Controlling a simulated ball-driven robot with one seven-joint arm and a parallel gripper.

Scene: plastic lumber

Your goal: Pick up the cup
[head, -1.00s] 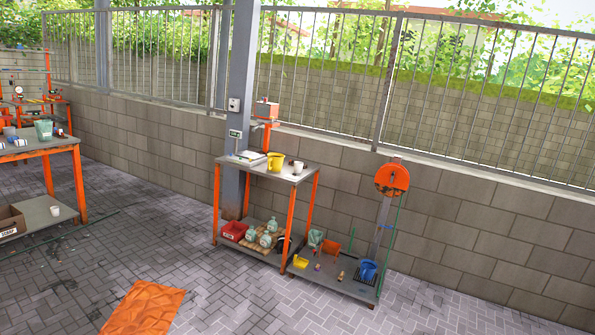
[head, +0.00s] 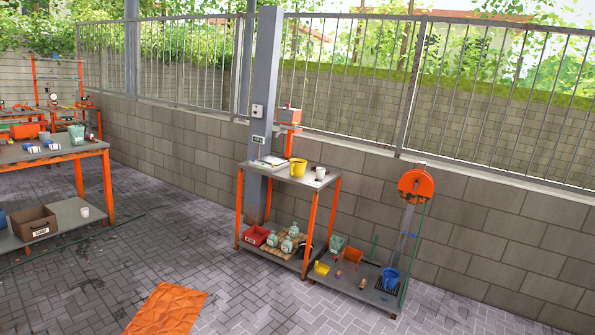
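Two things look like cups. A small white cup (head: 320,173) stands upright on the top of the middle orange-legged table (head: 283,176), to the right of a yellow jug-like container (head: 298,167). Another small white cup (head: 85,212) stands on the lower shelf of the left table (head: 62,220). The frames do not show which one the task means. Both are far from the camera. My gripper is not in view.
A brown box (head: 34,222) sits on the left table's lower shelf. A low platform (head: 345,281) with a blue bucket (head: 391,279) adjoins the middle table. An orange sheet (head: 166,309) lies on the paving (head: 190,245), which is otherwise largely open. A block wall (head: 470,225) closes the back.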

